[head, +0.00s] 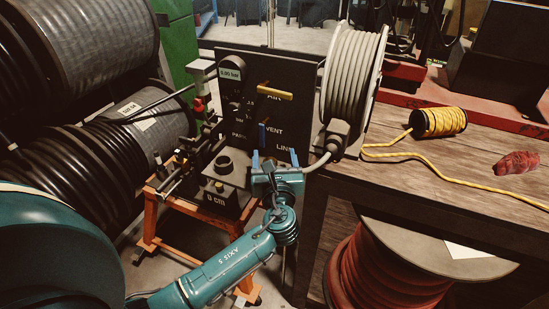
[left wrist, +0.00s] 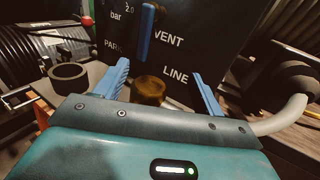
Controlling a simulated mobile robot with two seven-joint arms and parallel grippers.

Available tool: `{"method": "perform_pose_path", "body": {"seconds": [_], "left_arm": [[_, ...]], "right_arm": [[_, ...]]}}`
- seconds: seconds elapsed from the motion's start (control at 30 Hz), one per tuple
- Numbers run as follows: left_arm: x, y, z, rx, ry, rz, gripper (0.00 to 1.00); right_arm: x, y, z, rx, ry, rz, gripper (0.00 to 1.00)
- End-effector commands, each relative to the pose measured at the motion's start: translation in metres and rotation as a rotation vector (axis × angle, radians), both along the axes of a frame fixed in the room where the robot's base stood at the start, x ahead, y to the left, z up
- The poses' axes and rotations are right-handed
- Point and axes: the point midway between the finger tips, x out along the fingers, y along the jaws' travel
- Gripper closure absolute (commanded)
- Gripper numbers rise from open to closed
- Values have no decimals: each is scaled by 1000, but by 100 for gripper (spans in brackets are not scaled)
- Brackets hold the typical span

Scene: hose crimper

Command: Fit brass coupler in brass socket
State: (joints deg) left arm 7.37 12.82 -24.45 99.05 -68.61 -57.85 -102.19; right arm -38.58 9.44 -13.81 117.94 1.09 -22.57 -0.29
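My left gripper (head: 275,160) is in front of the dark panel, just below its LINE label. In the left wrist view its two blue fingers (left wrist: 163,82) are spread wide. A round brass piece (left wrist: 150,90) shows between and beyond the fingers, nearer the left one; its lower part is hidden by the gripper body. I cannot tell whether it is the coupler or the socket. No clear gap or contact between it and the fingers can be judged. In the head view the gripper hides this spot. My right gripper is not in view.
The dark panel (head: 250,95) has a yellow handle (head: 275,92) and a blue handle (head: 262,135). A black ring fitting (head: 223,164) stands left of the gripper. A grey hose (head: 318,162) runs from the reel (head: 353,80) towards the gripper. The wooden bench (head: 420,185) lies right.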

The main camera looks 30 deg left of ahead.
Motion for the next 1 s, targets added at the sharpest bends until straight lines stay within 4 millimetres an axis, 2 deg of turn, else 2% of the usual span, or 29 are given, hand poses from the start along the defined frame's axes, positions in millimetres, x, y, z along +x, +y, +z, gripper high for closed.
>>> {"method": "perform_pose_path", "body": {"seconds": [0.37, 0.47, 0.8, 1.0], "left_arm": [[-3, -3, 2, 0, 1, -1, 28], [-16, -10, 1, -1, 2, -2, 28], [-77, -47, 2, -3, 2, -2, 28], [-98, -60, 2, 0, 0, -1, 28]], "right_arm": [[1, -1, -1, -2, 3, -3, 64], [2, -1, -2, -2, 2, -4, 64], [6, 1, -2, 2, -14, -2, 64], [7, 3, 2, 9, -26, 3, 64]]}}
